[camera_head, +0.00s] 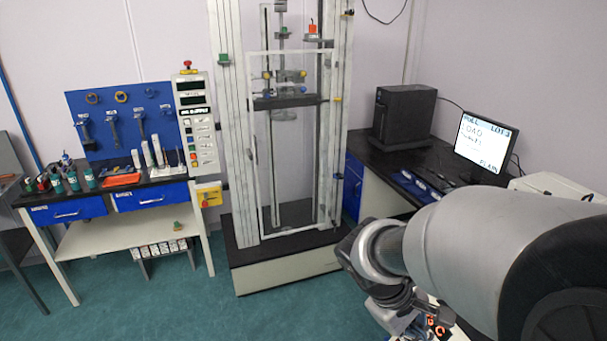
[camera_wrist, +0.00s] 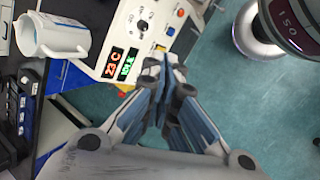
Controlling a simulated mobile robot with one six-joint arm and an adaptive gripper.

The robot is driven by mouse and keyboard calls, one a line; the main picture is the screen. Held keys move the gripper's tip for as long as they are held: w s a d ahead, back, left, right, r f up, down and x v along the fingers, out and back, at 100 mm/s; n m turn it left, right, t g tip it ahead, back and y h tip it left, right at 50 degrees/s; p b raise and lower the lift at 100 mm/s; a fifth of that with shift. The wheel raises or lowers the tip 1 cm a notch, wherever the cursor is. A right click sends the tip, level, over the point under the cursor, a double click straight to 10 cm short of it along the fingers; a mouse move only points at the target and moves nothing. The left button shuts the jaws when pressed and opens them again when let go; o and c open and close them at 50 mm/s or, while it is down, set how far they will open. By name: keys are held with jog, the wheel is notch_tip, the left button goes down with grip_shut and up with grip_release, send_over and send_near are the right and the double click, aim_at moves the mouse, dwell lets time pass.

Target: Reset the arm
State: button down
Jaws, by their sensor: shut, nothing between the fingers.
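My gripper (camera_wrist: 165,72) shows in the wrist view with its blue and grey fingers drawn together at the tips and nothing between them. The tips are in front of a cream control panel (camera_wrist: 125,55) with a red "23 C" readout and a green readout below it. In the head view my arm comes in from the right and reaches down to the bottom edge. The fingers cannot be made out there.
In the head view a tall test frame (camera_head: 235,130) stands in the middle, a tool bench (camera_head: 130,195) left, and a black desk (camera_head: 400,165) with a monitor (camera_head: 483,141) right. Green floor (camera_head: 170,290) is clear at front left.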

jog(key=s+a+r+m+t+y+b, duration=0.1)
jog(key=s+a+r+m+t+y, duration=0.1)
jog(key=s, duration=0.4)
jog(key=s+a+r+m+t+y+b, duration=0.1)
jog(key=s+a+r+m+t+y, duration=0.1)
jog(key=s, duration=0.5)
jog(key=a+r+m+y, duration=0.1)
jog(key=a+m, duration=0.1)
jog(key=shift+a+r+y, duration=0.3)
jog(key=shift+r, duration=0.05)
